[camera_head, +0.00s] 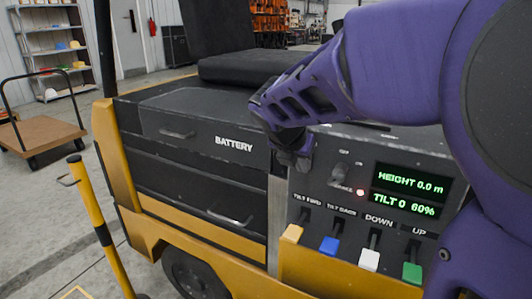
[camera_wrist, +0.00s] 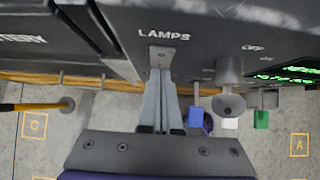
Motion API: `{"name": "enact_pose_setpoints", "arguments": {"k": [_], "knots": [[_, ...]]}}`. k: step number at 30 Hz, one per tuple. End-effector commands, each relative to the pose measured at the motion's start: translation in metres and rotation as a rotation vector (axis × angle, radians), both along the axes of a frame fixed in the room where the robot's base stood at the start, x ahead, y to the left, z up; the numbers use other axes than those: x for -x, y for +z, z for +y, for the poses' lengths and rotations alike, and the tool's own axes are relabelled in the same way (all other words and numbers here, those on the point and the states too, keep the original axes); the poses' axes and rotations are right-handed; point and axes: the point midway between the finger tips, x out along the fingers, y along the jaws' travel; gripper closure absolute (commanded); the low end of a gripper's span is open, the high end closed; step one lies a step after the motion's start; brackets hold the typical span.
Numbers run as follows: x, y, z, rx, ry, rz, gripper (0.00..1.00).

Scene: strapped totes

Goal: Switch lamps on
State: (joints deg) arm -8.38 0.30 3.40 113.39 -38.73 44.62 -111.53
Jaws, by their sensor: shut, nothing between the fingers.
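The LAMPS switch plate (camera_wrist: 161,56) is a small grey plate under the white word LAMPS in the wrist view. My gripper (camera_wrist: 160,78) is shut and empty, with its grey fingertips at the lower edge of this plate. I cannot tell whether they touch it, and the fingers hide any toggle there. In the head view my gripper (camera_head: 295,160) is at the left upper part of the control panel (camera_head: 322,208) and hides the LAMPS switch. Whether any lamps are lit cannot be seen.
A grey rotary switch marked OFF (camera_head: 342,174) sits just right of my gripper, near a small lit red light (camera_head: 360,192). Below are yellow (camera_head: 292,233), blue (camera_head: 329,245), white (camera_head: 369,260) and green (camera_head: 412,272) levers. A green display (camera_head: 408,193) is at right.

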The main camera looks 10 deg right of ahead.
Motion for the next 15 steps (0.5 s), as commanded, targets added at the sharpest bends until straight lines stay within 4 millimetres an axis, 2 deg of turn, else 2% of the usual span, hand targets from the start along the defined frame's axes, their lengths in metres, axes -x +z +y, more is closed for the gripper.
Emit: {"name": "enact_pose_setpoints", "arguments": {"k": [15], "knots": [[-0.0047,0.0,-0.0032,0.001,-0.001,0.0,1.0]]}}
